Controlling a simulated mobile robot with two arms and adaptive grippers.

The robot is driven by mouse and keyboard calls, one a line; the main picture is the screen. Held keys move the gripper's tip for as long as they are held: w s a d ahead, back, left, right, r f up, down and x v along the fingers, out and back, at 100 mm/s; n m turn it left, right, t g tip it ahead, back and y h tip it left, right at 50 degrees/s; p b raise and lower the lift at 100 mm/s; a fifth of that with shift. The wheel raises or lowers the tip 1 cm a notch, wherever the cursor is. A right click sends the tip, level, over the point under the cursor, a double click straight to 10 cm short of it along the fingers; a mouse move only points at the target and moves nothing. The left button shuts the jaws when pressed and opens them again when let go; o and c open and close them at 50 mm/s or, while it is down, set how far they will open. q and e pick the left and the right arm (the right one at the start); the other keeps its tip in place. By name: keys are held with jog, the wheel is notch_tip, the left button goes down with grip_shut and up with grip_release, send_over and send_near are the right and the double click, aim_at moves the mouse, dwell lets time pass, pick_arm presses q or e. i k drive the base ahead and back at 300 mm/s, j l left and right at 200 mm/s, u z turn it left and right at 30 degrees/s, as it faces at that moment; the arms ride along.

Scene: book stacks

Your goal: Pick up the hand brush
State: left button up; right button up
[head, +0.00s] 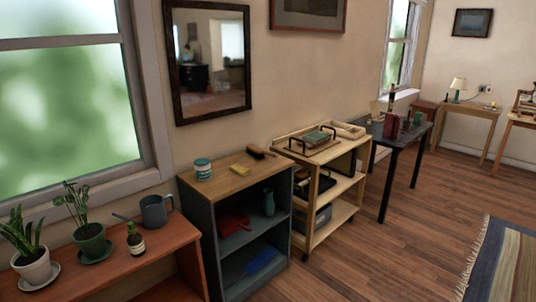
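What looks like the hand brush (260,152) lies on the wooden top of a grey-blue open cabinet (213,232), near the back right of that top. It is small and dark brown, and its fine detail is too small to tell. A teal and white striped jar (202,169) and a small yellow item (239,170) stand on the same top, to its left. Neither of my grippers is in view.
The cabinet shelves hold a red item (233,224), a teal vase (268,203) and a blue item (260,261). A wooden cart (327,232) stands close on the right. A plant bench (118,262) is on the left. Wooden floor (390,250) in front is clear up to a rug (510,262).

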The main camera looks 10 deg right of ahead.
aim_at(252, 150)
jog(key=z, duration=0.4)
jog(key=i+l+u, duration=0.15)
jog(key=i+l, duration=0.95)
jog(key=i, duration=0.1)
